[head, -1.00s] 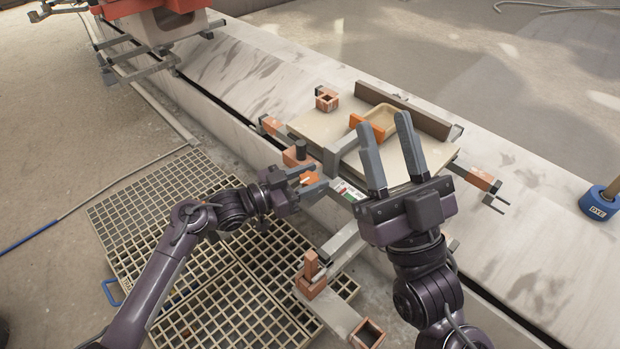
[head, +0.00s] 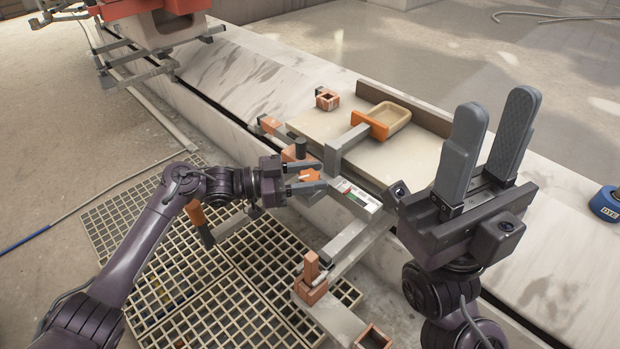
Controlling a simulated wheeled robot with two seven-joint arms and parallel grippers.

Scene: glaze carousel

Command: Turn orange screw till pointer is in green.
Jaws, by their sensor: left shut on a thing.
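The orange screw (head: 310,175) shows between the fingers of my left gripper (head: 308,178), which is shut on it beside the slab's front edge. The gauge strip (head: 357,194), white with small red and green marks, lies just right of the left fingertips. The pointer is too small to make out against the green mark. My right gripper (head: 492,135) is open and empty, raised at the right with its fingers pointing up and away, apart from the screw and gauge.
Floor grating (head: 240,290) lies below my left arm. A copper-coloured post (head: 312,268) stands in front. A blue dye pot (head: 606,203) is at far right.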

